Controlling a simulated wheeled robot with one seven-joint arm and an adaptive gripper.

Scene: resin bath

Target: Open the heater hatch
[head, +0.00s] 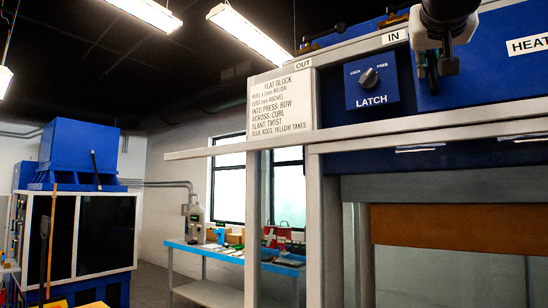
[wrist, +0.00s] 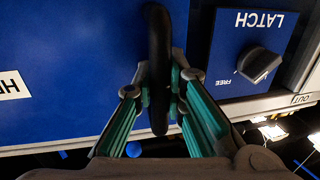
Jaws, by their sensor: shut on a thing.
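The blue heater hatch (head: 492,75), with a label reading "HEAT" that is cut off at the frame edge, fills the right of the head view. Its blue face (wrist: 70,70) also fills the left of the wrist view. My gripper (head: 436,70) is in front of the panel near the "IN" label. In the wrist view my gripper (wrist: 165,85) is shut on a black bar handle (wrist: 158,45), one finger on each side. The latch knob (head: 369,77) sits left of the gripper, its pointer toward "FREE"; it also shows in the wrist view (wrist: 258,66).
A pale rail (head: 230,147) juts left below the sign (head: 282,103). Pale posts (head: 314,220) stand beneath it. A blue bench (head: 208,251) with small items stands behind, and a blue machine (head: 80,230) stands at far left.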

